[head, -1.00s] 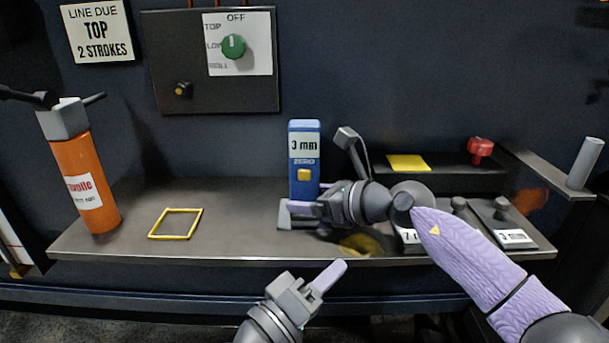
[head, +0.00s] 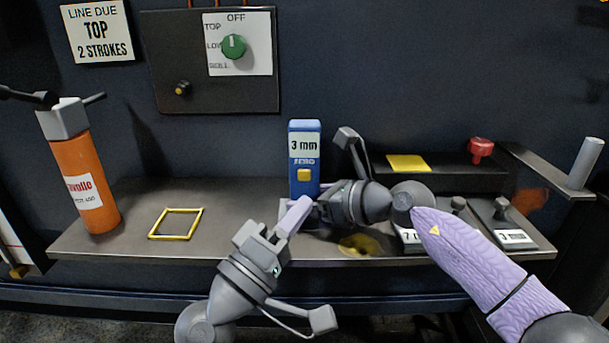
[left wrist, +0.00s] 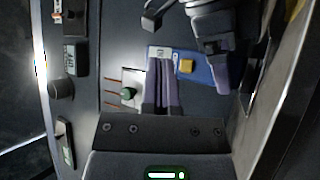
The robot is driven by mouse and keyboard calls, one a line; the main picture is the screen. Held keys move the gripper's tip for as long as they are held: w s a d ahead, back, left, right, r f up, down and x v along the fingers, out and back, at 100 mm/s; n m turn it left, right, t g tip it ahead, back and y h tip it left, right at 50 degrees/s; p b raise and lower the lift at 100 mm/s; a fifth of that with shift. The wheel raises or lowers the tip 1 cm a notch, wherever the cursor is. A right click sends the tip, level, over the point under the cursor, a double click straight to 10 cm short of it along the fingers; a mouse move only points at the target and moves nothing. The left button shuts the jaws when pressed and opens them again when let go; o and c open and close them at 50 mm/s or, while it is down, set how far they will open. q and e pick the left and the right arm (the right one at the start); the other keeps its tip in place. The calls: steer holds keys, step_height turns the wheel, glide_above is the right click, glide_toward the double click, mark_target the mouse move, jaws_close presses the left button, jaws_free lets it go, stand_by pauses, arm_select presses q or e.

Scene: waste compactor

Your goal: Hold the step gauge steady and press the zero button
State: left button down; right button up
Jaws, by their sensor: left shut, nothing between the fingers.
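The step gauge (head: 305,143) is a blue upright block with a "3 mm" display and a yellow zero button (head: 304,175). It stands on the bench and shows sideways in the left wrist view (left wrist: 205,72). My right gripper (head: 318,200) is at the gauge's lower part, its lilac fingers on either side of it; the contact is partly hidden. My left gripper (head: 303,202) is shut and empty, its fingertips in front of the gauge, below the button in the head view. In the left wrist view, its fingers (left wrist: 162,65) appear beside the button (left wrist: 187,66), apart from it.
A yellow square frame (head: 151,225) lies on the bench (head: 235,211), left of the gauge. An orange canister (head: 85,180) stands further left. A panel with a green knob (head: 233,46) is behind. Dark blocks with labels (head: 513,237) sit at right, beyond my right arm.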

mark_target(310, 171)
arm_select(q)
steer(key=shift+w, duration=2.65)
steer(key=shift+w, duration=0.4)
steer(key=shift+w, duration=0.45)
stand_by(0.3)
steer(key=shift+s, duration=0.9)
